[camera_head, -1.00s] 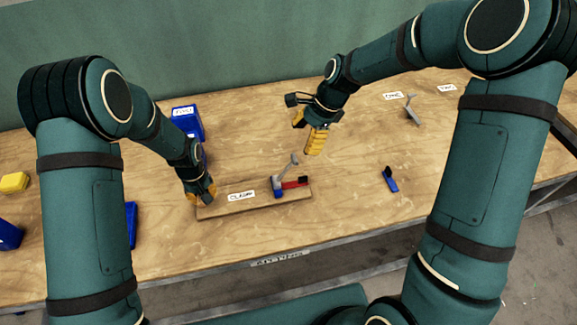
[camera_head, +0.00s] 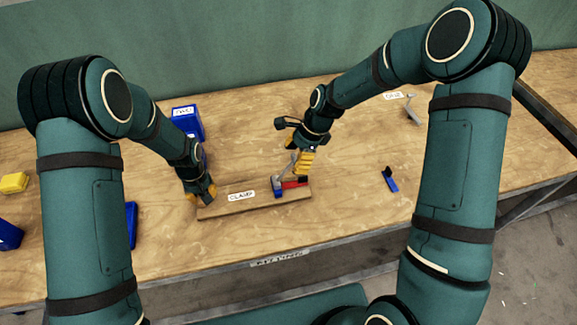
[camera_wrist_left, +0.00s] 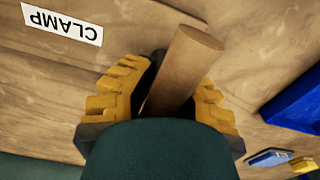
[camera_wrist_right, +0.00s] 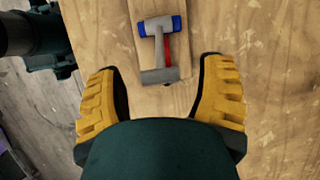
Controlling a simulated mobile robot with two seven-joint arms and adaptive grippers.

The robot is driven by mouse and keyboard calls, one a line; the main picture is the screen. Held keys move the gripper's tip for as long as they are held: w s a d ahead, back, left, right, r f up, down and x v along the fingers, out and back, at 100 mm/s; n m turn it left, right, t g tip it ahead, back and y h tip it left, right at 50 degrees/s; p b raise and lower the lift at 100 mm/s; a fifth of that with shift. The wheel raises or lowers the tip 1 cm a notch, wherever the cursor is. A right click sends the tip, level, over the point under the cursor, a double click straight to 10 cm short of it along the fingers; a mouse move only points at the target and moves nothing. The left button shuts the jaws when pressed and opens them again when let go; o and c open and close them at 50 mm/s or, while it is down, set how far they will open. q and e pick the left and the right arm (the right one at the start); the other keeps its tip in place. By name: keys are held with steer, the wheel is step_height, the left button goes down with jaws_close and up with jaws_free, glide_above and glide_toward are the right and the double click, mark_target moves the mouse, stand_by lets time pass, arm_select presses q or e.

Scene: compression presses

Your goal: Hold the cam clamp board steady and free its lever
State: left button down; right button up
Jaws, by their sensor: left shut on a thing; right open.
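The cam clamp board (camera_head: 255,202) is a flat wooden plank on the table with a CLAMP label (camera_head: 241,196). A clamp with a grey lever (camera_head: 280,179), a red bar (camera_head: 294,184) and blue pads is mounted at its right end. My left gripper (camera_head: 202,195) is shut on the board's left end; in the left wrist view it grips a wooden part (camera_wrist_left: 185,65) between yellow fingers. My right gripper (camera_head: 303,166) is open just above and behind the clamp. In the right wrist view the lever (camera_wrist_right: 160,74) lies ahead, between the open fingers (camera_wrist_right: 160,95), apart from them.
Blue bins (camera_head: 187,120) stand behind my left arm. A yellow block (camera_head: 14,183) and a blue box (camera_head: 9,234) lie at far left. A small blue and black part (camera_head: 390,179) lies right of the board, a grey bracket (camera_head: 412,109) farther back. Table between is clear.

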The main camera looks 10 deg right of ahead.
mark_target(285, 171)
steer(key=shift+x, duration=1.25)
steer(key=c, duration=1.1)
jaws_close()
